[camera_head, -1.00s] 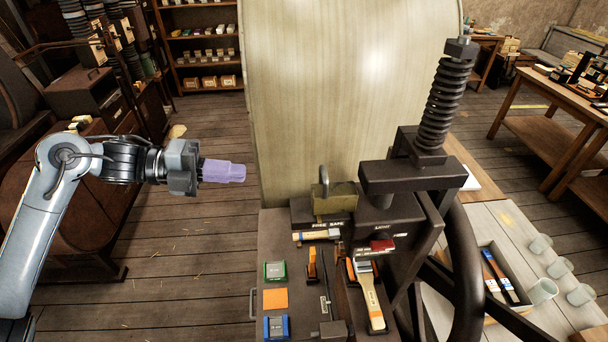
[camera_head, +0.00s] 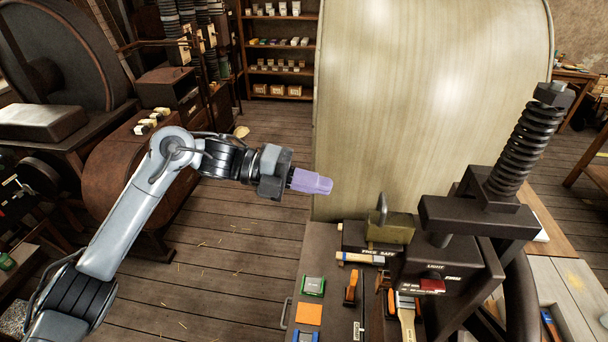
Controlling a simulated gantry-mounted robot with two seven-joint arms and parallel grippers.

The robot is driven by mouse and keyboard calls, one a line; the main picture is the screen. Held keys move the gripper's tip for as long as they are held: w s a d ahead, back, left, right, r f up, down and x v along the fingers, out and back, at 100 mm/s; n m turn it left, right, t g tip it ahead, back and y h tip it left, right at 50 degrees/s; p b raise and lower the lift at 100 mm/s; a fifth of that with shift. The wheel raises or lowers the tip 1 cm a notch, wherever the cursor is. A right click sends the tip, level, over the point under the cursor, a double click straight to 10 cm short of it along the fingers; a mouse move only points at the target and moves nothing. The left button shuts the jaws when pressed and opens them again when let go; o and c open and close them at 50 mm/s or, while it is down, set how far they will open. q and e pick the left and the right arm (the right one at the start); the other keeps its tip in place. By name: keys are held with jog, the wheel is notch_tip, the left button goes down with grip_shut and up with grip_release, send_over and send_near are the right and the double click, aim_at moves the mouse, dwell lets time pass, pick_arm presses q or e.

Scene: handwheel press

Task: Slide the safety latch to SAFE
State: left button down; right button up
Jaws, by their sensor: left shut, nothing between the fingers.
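My left gripper (camera_head: 312,182) is shut and empty, its lilac fingers pointing right. It hangs in front of the large pale drum, up and left of the press. A dark block (camera_head: 356,236) behind the tool panel bears small white lettering that seems to read FREE and SAFE. A brass padlock-like piece (camera_head: 390,228) with an upright grey shackle sits on this block, at its SAFE side. I cannot make out a separate latch slider or its exact position. My left gripper is apart from the block. My right gripper is not in view.
The press head (camera_head: 478,216) with its black screw stands right of the block. A red slider (camera_head: 432,286) sits on its front. A wooden-handled tool (camera_head: 360,259), a brush (camera_head: 405,315) and an orange pad (camera_head: 308,314) lie on the panel. The floor left of it is open.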

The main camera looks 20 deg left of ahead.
aim_at(381, 200)
pick_arm(q)
jog(key=p+x, duration=0.2)
jog(key=x, duration=0.6)
jog(key=shift+d+r+p, duration=0.1)
jog(key=shift+p, duration=0.25)
jog(key=shift+d+f, duration=0.25)
jog(key=shift+d, duration=0.3)
jog(key=x, duration=0.2)
jog(key=b+x, duration=0.1)
jog(key=x, duration=0.1)
jog(key=shift+w+d+r, duration=0.1)
jog(key=shift+r, duration=0.2)
